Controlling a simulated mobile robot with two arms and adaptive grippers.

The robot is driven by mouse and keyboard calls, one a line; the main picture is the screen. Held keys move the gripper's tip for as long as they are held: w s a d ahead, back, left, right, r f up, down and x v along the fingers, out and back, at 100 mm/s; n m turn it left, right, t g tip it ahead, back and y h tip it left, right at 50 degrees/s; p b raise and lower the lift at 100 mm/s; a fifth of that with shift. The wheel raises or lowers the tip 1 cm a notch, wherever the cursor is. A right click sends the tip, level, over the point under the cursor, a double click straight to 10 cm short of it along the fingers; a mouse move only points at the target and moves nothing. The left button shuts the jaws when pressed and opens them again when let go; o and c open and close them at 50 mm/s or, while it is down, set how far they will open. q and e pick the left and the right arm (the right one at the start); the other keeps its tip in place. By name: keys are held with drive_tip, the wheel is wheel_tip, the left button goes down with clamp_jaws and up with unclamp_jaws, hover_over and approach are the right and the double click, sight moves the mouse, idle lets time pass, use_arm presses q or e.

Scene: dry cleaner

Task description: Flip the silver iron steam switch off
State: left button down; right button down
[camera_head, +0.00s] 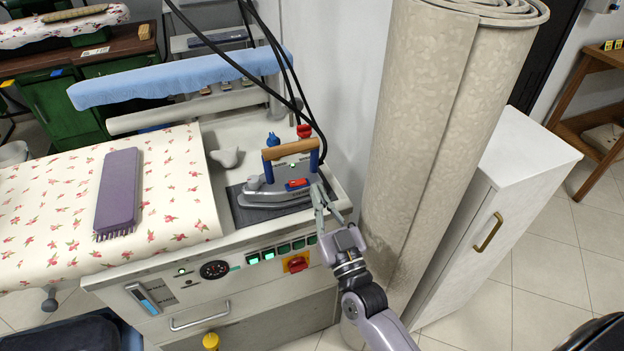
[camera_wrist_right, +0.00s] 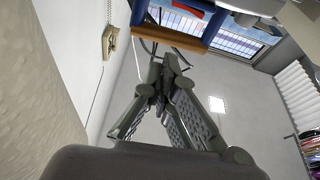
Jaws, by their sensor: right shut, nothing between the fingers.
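The silver iron (camera_head: 268,195) rests on a dark pad (camera_head: 240,212) on the right part of the ironing station. It has a wooden handle (camera_head: 290,149) on blue posts. A red switch (camera_head: 297,184) shows on its side facing me, beside a small blue part. My right gripper (camera_head: 318,196) is shut and empty at the iron's right end, close to the red switch; I cannot tell whether it touches. In the right wrist view its fingertips (camera_wrist_right: 168,68) meet below the wooden handle (camera_wrist_right: 188,40). The switch's exact position is too small to tell. My left gripper is not in view.
The station's front panel (camera_head: 205,268) has several lit green buttons and a red knob (camera_head: 296,263). A purple brush (camera_head: 118,190) lies on the floral cover (camera_head: 180,185). Black cables (camera_head: 290,75) hang behind the iron. A rolled carpet (camera_head: 430,120) and white cabinet (camera_head: 520,160) stand close on the right.

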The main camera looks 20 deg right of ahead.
drive_tip(key=v, duration=0.3)
drive_tip(key=shift+a+r, duration=0.1)
drive_tip(key=shift+a, duration=0.05)
idle(0.3)
